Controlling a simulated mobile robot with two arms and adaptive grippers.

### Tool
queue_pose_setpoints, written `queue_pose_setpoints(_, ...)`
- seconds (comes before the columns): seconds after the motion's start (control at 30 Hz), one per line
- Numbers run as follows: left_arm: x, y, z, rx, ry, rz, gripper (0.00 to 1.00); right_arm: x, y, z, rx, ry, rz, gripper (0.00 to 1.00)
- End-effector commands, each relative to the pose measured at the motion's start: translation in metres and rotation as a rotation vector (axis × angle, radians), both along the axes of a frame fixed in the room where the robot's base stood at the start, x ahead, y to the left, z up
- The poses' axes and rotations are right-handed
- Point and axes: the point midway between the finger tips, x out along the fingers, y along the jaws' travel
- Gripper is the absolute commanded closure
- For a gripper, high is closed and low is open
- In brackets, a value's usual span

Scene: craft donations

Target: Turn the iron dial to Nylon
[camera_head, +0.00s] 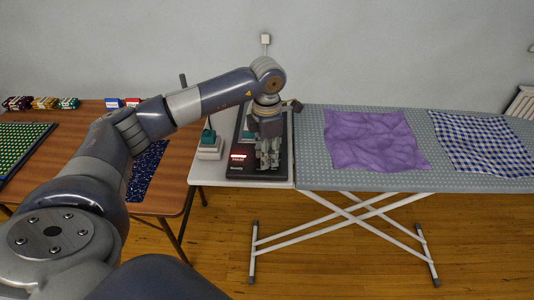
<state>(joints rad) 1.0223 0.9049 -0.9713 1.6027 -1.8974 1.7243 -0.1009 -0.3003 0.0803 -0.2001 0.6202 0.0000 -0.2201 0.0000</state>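A dark panel (236,174) with a lit red-and-white label lies on the white side table (212,180). My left gripper (268,165) points down over the right part of this panel. I cannot tell whether its fingers touch anything or how far apart they are. No dial can be made out; the gripper hides part of the panel. A small teal-and-white appliance (208,149), which may be the iron, stands left of the panel. Another teal part (247,137) shows behind the gripper. My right gripper is out of view.
The grey ironing board (318,178) on the right bears a purple cloth (375,142) and a blue checked cloth (480,140). The brown table (172,200) on the left holds a dark speckled cloth (147,168), a green-dotted mat (20,143) and several small bundles (43,103).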

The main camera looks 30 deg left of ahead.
Motion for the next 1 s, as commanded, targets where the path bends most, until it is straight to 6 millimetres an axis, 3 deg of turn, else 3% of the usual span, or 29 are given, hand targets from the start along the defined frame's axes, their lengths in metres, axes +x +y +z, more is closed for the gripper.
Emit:
queue_pose_setpoints(0.1, 0.001, 0.0, 0.001, 0.0, -0.002, 0.001, 0.51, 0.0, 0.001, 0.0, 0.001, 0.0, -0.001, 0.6)
queue_pose_setpoints(0.47, 0.001, 0.0, 0.004, 0.0, -0.001, 0.001, 0.51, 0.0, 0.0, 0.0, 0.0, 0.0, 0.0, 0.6)
queue_pose_setpoints(0.57, 0.001, 0.0, 0.016, 0.0, -0.004, 0.002, 0.51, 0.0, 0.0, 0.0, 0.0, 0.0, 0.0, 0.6)
queue_pose_setpoints(1.0, 0.001, 0.0, 0.102, 0.0, -0.005, 0.0, 0.51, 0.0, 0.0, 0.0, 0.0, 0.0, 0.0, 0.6)
